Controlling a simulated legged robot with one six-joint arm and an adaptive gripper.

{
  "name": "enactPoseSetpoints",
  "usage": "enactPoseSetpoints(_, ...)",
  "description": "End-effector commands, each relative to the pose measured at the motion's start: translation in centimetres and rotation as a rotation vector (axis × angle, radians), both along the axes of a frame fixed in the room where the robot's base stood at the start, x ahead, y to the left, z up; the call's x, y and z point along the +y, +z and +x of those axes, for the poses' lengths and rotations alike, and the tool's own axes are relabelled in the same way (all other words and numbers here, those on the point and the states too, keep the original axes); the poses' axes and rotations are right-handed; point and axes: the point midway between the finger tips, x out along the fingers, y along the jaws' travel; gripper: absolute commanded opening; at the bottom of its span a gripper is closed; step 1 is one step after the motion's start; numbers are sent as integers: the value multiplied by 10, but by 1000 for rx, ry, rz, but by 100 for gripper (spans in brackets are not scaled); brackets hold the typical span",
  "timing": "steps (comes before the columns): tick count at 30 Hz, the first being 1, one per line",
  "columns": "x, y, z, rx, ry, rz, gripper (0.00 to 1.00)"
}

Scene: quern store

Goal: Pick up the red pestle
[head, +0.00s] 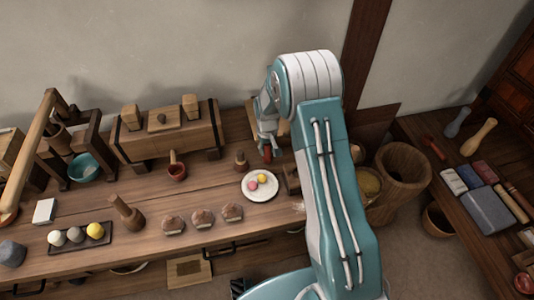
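The red pestle (433,147) lies on the dark table at the right, near that table's far left corner. A blue-grey pestle (458,122) and a tan pestle (478,137) lie to its right. My gripper (268,148) is well to the left of it, pointing down over the back of the long wooden bench. A small dark red thing shows at the gripper's tip; I cannot tell whether it is held. The fingers are small and partly hidden, so their opening is unclear.
A white plate (270,193) with pink and yellow balls sits near my gripper. A large wooden mortar (402,170) stands between bench and right table (463,222). Cloth bundles (453,181) and a grey-blue block (487,210) lie in front of the pestles. A dark post rises behind.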

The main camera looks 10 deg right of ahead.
Motion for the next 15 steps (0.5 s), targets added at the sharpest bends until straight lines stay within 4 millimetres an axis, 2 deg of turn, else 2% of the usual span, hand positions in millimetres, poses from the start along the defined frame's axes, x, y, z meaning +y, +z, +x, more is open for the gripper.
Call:
enactPoseSetpoints(11,0,-1,0,2,0,0,0)
enactPoseSetpoints(15,0,4,0,0,0,0,0)
